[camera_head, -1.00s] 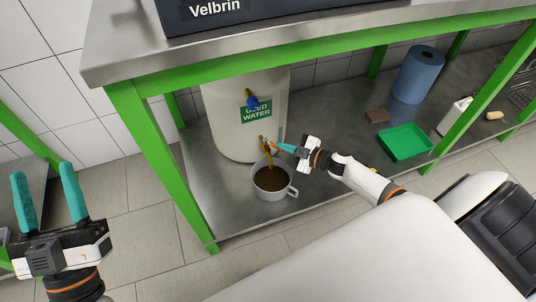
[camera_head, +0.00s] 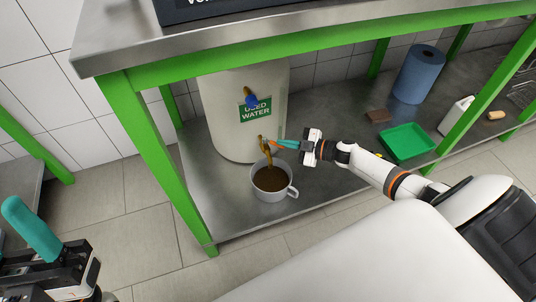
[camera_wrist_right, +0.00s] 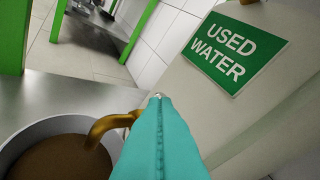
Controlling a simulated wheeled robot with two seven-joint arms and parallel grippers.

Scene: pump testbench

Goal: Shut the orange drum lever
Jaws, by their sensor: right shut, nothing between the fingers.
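The cream drum (camera_head: 228,115) stands on the lower shelf with a green USED WATER label (camera_head: 255,110); the label also shows in the wrist view (camera_wrist_right: 225,52). Its lower brass tap (camera_head: 265,150) pours brown liquid into a grey mug (camera_head: 270,197). The tap's spout (camera_wrist_right: 115,122) shows in the wrist view. A bit of orange, apparently the lever (camera_head: 287,149), shows beside my right fingers. My right gripper (camera_head: 278,142) is shut and empty beside the tap; contact is unclear. Its fingers hide the lever in the wrist view. My left gripper (camera_head: 32,230) is partly out of frame.
A blue-handled upper tap (camera_head: 250,100) sits above the lower one. A green table leg (camera_head: 165,165) stands left of the drum. A green tray (camera_head: 406,142), a blue roll (camera_head: 419,75) and a white bottle (camera_head: 456,115) are at the right of the shelf.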

